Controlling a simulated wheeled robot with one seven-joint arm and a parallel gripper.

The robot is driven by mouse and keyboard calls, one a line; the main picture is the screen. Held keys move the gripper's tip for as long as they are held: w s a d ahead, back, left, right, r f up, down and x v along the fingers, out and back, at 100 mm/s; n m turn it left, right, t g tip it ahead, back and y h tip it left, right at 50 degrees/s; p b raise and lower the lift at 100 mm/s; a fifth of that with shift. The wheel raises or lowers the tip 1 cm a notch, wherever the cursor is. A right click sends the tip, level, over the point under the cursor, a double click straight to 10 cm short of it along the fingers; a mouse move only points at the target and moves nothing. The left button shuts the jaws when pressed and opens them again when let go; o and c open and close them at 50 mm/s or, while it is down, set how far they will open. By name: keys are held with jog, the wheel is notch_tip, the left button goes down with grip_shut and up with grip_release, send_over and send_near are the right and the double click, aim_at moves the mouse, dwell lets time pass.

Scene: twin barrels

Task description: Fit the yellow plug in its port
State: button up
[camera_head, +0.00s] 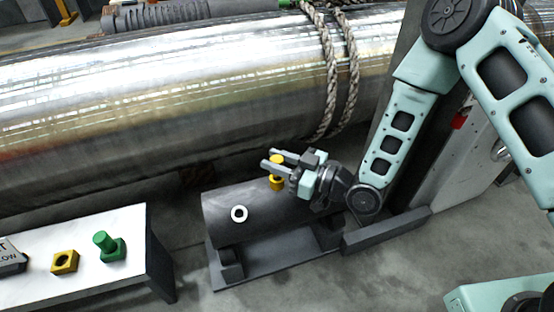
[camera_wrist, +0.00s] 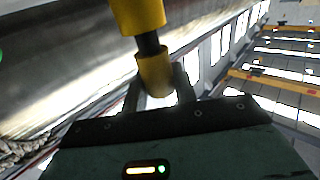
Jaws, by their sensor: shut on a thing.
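The yellow plug (camera_head: 277,161) is upright between the fingers of my gripper (camera_head: 283,163), over the dark grey barrel (camera_head: 222,208). In the wrist view the plug (camera_wrist: 155,74) shows a rounded yellow end between the fingers (camera_wrist: 160,95). A black neck joins it to a wider yellow part (camera_wrist: 140,14) at the top edge. In the head view the lower yellow part (camera_head: 277,184) overlaps the barrel's upper side. I cannot tell whether it touches or sits in a port there. A white ring with a dark centre (camera_head: 239,214) is on the barrel, left of the plug.
A white-topped bench (camera_head: 98,282) at lower left holds a yellow block with a hole (camera_head: 64,262), a green plug-like piece (camera_head: 105,243) and a dark sign piece (camera_head: 10,260). A large shiny metal cylinder (camera_head: 180,95) with ropes (camera_head: 335,70) lies behind the barrel.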

jog(key=shift+f+b, duration=0.6)
jog(key=shift+f, duration=0.3)
jog(key=o, duration=1.1)
jog(key=p+v, duration=0.5)
jog(key=v, duration=1.2)
jog(key=shift+d, duration=0.2)
